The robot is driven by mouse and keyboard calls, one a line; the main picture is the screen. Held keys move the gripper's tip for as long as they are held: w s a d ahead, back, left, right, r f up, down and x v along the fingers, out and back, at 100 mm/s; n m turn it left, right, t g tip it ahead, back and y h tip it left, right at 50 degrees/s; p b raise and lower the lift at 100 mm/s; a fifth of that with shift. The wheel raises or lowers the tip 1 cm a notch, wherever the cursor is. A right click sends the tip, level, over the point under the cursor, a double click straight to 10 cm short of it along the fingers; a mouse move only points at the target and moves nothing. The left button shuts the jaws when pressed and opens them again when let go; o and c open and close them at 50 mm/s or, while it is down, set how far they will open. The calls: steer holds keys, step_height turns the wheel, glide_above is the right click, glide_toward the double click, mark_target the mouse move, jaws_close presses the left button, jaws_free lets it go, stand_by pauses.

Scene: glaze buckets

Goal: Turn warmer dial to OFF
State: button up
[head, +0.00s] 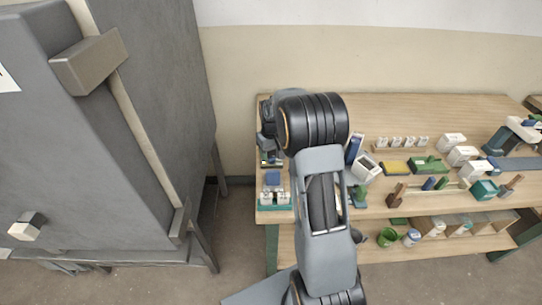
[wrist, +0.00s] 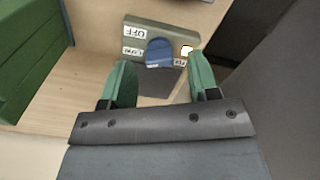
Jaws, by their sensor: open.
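The warmer (wrist: 135,30) is a small olive-grey box on the wooden bench in the wrist view. Its face carries a blue dial (wrist: 158,52), an OFF label (wrist: 134,32) at the upper left, a LOW label at the lower left and a partly covered label at the right. A bright pale light (wrist: 187,50) shows at its right. Which label the dial points to I cannot tell. My gripper (wrist: 160,63) is open, its green fingers on either side of the dial in the picture; contact cannot be made out. In the head view my arm hides the gripper and dial.
A large green block (wrist: 28,55) stands left of the warmer in the wrist view. In the head view a tall grey cabinet (head: 165,70) stands left of the bench (head: 450,110). Small boxes, green items and tools crowd the bench right of my arm.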

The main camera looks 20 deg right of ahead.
steer(key=shift+f, duration=0.65)
steer(key=c, duration=0.9)
steer(key=shift+m, duration=0.3)
steer(key=m, duration=0.4)
steer(key=shift+m, duration=2.6)
